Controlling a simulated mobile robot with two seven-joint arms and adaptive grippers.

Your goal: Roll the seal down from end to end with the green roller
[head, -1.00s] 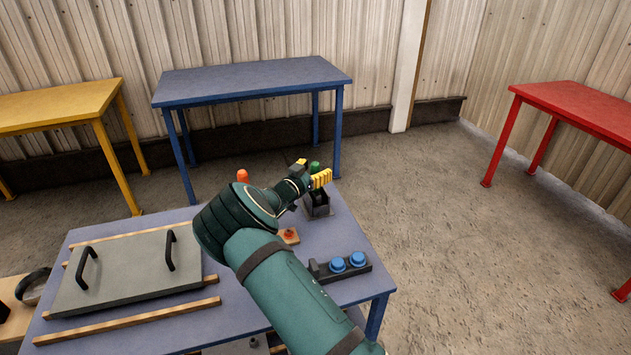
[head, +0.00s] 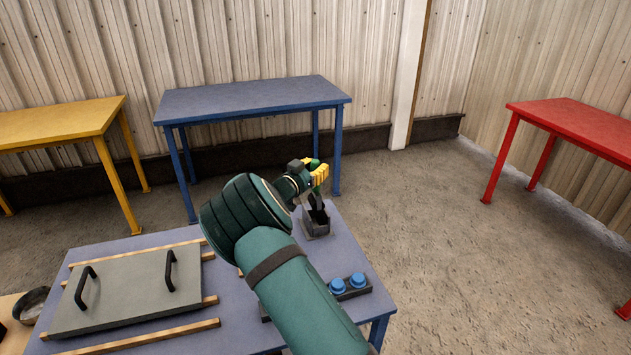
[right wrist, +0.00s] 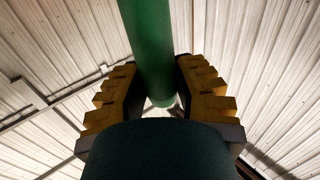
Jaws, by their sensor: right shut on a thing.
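My right gripper (head: 318,173) is at the far right corner of the blue-grey worktable, above a dark open holder (head: 316,222). Its yellow-padded fingers are shut on the green roller (head: 314,162). In the right wrist view the roller's green handle (right wrist: 150,50) stands between the two fingers. The lower part of the roller hangs just over the holder, and I cannot tell if its tip is clear of the rim. No seal can be made out. My left gripper is not in view.
A grey panel (head: 125,290) with two black handles lies on wooden strips (head: 140,337) at the table's left. Two blue round caps (head: 357,280) sit in a dark rack at the right, beside my forearm. Blue, yellow and red tables stand apart behind.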

